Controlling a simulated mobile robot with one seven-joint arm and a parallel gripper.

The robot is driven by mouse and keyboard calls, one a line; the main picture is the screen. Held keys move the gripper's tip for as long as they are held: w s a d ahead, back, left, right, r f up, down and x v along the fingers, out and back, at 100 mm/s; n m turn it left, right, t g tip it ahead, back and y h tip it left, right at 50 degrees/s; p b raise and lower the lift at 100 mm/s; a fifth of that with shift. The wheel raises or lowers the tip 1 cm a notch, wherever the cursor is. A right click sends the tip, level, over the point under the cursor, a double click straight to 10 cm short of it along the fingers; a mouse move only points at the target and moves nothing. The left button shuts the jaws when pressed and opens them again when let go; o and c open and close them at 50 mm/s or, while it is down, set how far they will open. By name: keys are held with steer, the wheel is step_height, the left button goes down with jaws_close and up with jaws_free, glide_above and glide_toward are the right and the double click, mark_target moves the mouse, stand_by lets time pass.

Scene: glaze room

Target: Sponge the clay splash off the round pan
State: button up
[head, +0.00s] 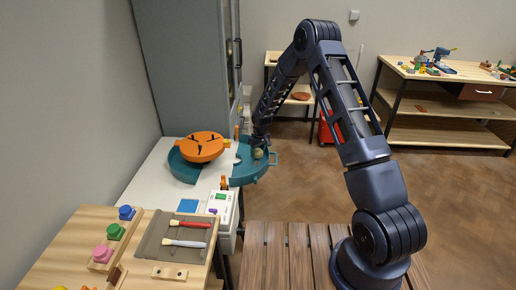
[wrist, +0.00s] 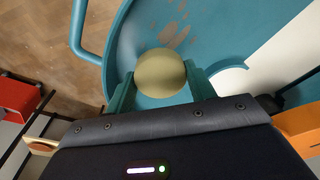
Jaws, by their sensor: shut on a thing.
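In the wrist view the pan (wrist: 215,22) fills the upper middle. A clay splash (wrist: 174,36) shows as several brownish patches on the pan floor, just beyond the sponge. The sponge (wrist: 160,72) is round and olive-yellow; it also shows small in the head view (head: 258,154). My gripper (wrist: 161,84) is shut on it, one teal finger on each side. The sponge is over the pan; whether it touches the floor I cannot tell.
The orange wheel head (head: 202,147) stands left of my gripper. A light-blue bar handle (wrist: 84,32) juts from the pan's outer side. A white control box (head: 222,206) and a blue square (head: 187,205) lie in front. A tall grey cabinet (head: 185,70) stands behind.

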mark_target(256, 169)
step_height(256, 169, down, 3)
steer(key=shift+r, duration=0.1)
steer(key=shift+s+r, duration=0.1)
steer(key=shift+s, duration=0.35)
steer(key=shift+c, duration=0.4)
steer(key=shift+s, duration=3.45)
steer(key=shift+w, duration=3.75)
steer(key=shift+w+r, duration=0.15)
steer(key=shift+w, duration=0.1)
steer(key=shift+s+r, duration=0.15)
steer(key=shift+r, duration=3.55)
steer(key=shift+d, duration=0.1)
steer(key=shift+f, duration=0.1)
